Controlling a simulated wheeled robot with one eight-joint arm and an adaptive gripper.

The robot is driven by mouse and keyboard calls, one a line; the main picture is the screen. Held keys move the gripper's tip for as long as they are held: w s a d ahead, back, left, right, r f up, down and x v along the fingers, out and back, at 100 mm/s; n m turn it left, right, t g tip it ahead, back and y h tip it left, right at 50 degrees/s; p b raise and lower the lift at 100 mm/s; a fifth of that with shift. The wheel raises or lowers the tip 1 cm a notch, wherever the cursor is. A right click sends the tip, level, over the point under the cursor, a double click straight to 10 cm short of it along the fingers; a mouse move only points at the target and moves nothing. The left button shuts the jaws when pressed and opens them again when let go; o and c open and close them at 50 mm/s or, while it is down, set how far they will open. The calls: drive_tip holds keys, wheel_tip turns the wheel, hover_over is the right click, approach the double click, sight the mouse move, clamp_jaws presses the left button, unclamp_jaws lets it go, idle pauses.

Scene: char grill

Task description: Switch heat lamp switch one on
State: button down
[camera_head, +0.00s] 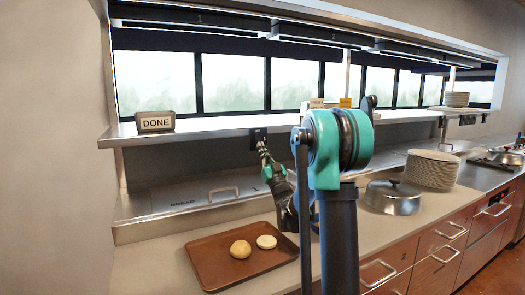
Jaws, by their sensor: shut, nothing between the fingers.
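A small dark switch plate (257,133) is fixed to the front edge under the pass shelf, left of the middle. It looks like a heat lamp switch, but its lever position is too small to tell. My gripper (261,147) is shut and empty, with its tip just below and in front of this plate. I cannot tell whether it touches the switch. Another dark plate (467,119) is under the shelf at the far right. The heat lamp bars (190,18) hang above the shelf; whether they are lit is unclear.
A DONE sign (155,122) stands on the shelf (205,130). Below are a brown tray (210,270) with two bun halves, a metal lid (392,198) and stacked plates (432,170). A steel lid with a handle (223,192) lies under the shelf. My arm crosses the middle.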

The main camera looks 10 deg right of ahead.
drive_tip(key=v, duration=1.1)
drive_tip(key=shift+f, duration=0.5)
